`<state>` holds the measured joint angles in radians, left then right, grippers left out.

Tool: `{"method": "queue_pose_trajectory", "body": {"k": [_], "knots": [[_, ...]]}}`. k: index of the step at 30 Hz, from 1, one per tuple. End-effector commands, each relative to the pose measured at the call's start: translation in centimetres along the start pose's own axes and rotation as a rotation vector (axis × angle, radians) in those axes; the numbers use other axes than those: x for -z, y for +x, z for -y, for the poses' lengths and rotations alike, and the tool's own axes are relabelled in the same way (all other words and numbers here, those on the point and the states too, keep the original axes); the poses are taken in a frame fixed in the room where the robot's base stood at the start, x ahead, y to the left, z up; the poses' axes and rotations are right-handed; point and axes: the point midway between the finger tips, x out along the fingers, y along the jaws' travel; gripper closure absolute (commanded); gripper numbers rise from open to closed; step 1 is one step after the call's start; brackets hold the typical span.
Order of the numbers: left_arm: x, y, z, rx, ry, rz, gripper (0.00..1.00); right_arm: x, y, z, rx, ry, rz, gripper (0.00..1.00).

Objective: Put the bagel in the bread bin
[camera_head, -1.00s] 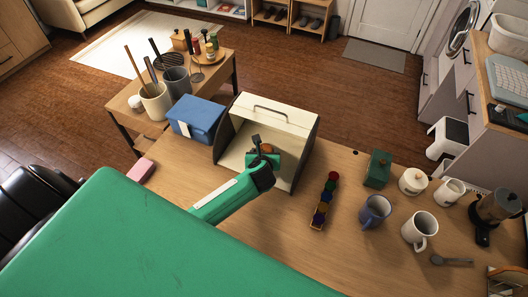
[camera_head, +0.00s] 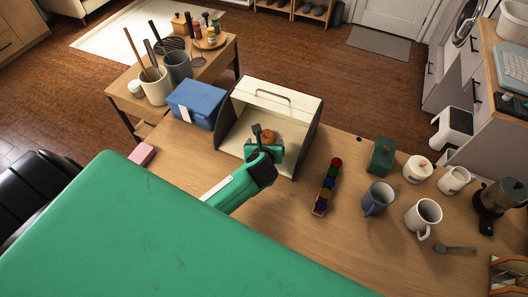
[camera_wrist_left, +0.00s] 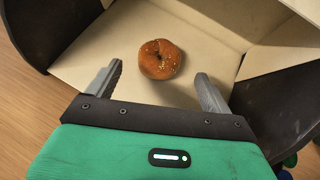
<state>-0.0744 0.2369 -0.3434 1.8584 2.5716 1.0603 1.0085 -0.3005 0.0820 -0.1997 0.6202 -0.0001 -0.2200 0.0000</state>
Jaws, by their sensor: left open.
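The bagel (camera_wrist_left: 160,59) is round and brown with seeds on top. It lies on the floor of the cream bread bin (camera_wrist_left: 85,68), and its top also shows in the head view (camera_head: 269,135). The bread bin (camera_head: 283,106) stands with its front open and dark side walls. My left gripper (camera_wrist_left: 158,82) is open and empty at the bin's mouth, its fingers apart and short of the bagel. In the head view the left gripper (camera_head: 264,140) partly covers the bagel. My right gripper is not in view.
A blue box (camera_head: 196,103) stands left of the bin. Right of the bin are a holder with coloured pods (camera_head: 328,183), a green canister (camera_head: 381,157), a blue mug (camera_head: 377,198) and a white mug (camera_head: 424,216). A pink block (camera_head: 141,155) lies at the left table edge.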

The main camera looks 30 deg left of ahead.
Motion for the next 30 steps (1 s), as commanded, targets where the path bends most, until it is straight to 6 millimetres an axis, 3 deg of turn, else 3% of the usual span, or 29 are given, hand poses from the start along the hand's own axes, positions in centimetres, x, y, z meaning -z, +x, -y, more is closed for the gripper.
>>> {"method": "queue_pose_trajectory", "body": {"k": [6,12,30], "knots": [[0.3,-3.6,0.1,0.003,-0.002,-0.001,0.16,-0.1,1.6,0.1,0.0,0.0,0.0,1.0],[0.1,-5.8,0.1,0.002,-0.001,0.0,0.16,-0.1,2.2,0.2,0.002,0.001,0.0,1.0],[0.0,-6.4,0.0,0.0,0.001,0.0,0.16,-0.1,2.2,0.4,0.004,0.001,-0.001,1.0]]}}
